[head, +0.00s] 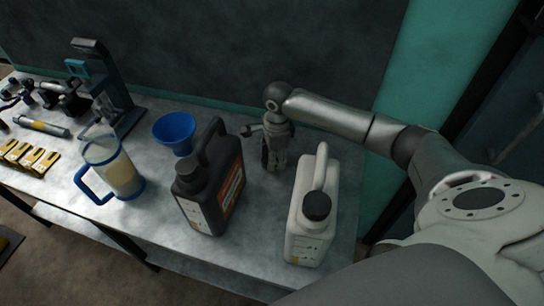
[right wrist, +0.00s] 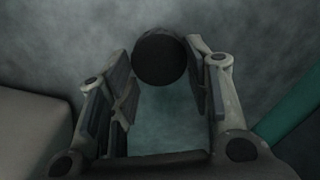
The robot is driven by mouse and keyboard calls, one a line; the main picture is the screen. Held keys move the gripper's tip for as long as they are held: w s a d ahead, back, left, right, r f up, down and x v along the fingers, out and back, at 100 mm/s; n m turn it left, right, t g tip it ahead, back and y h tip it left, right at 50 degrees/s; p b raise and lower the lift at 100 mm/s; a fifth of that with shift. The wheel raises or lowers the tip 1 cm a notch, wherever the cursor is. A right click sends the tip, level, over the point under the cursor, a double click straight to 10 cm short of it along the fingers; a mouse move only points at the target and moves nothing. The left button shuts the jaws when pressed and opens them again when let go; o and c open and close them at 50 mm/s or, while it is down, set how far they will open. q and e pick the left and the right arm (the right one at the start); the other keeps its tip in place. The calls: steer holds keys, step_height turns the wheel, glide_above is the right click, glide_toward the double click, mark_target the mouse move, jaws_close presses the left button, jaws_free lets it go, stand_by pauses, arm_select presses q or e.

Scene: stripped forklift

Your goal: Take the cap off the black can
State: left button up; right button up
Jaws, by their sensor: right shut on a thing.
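The black can (head: 222,190) stands upright on the bench, with its handle on top and an orange and white label. Its dark neck (head: 187,168) is at the front left; I cannot tell from the head view whether a cap sits on it. My right gripper (head: 269,163) points down over the bench behind and to the right of the black can, apart from it. In the right wrist view, it is shut on a round black cap (right wrist: 160,59), held between the fingertips. The cap is hidden in the head view. My left gripper is not in view.
A white can (head: 305,232) with a black cap stands to the right. A blue funnel (head: 174,130) and a clear jug (head: 120,174) with a blue handle stand to the left. Tools and yellow pieces lie farther left. The wall closes the bench's back.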

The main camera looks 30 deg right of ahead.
steer(key=shift+f, duration=0.65)
steer(key=shift+f, duration=0.15)
steer(key=o, duration=1.1)
